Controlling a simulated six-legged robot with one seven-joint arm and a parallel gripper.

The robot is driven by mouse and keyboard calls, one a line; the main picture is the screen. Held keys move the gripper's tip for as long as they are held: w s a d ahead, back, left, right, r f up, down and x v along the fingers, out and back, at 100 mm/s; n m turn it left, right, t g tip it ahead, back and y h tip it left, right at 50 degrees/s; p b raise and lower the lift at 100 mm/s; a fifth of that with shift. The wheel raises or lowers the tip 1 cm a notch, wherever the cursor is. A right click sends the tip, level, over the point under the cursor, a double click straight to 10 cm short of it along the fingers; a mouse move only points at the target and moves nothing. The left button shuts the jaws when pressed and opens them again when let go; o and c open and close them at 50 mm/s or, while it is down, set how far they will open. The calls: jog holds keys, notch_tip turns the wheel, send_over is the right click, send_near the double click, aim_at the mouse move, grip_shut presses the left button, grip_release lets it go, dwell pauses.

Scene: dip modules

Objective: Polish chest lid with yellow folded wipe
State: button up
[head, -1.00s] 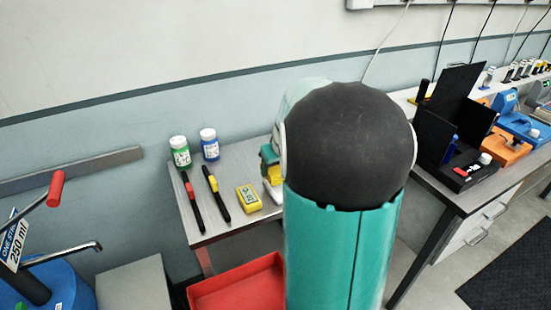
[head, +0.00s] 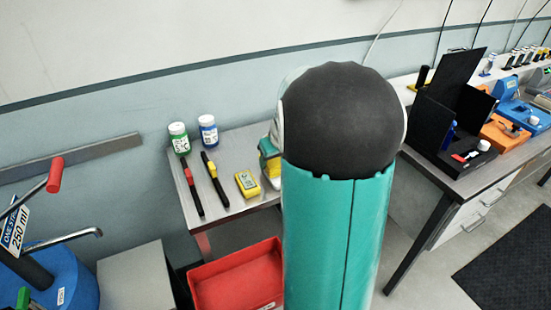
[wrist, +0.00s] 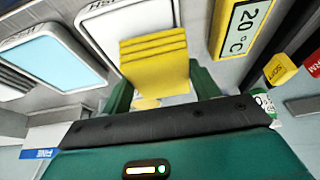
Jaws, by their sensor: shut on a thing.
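The yellow folded wipe (wrist: 156,62) is in the wrist view, a stack of several folded layers. My gripper (wrist: 160,92) has its dark green fingers on either side of the wipe and is shut on it. In the head view my own arm hides the gripper and the wipe. I cannot pick out the chest lid for sure in either view. A black box with raised panels (head: 432,130) stands on the right table.
A steel table (head: 235,150) holds a green-labelled jar (head: 179,140), a blue-labelled jar (head: 209,138), two dark pens and a yellow device (head: 247,184). A red tray (head: 235,285) is below. In the wrist view, a pale blue framed panel (wrist: 45,57) lies left.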

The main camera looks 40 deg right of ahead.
aim_at(275, 160)
jog(key=shift+f, duration=0.6)
dwell(0.9)
jog(key=shift+r, duration=3.55)
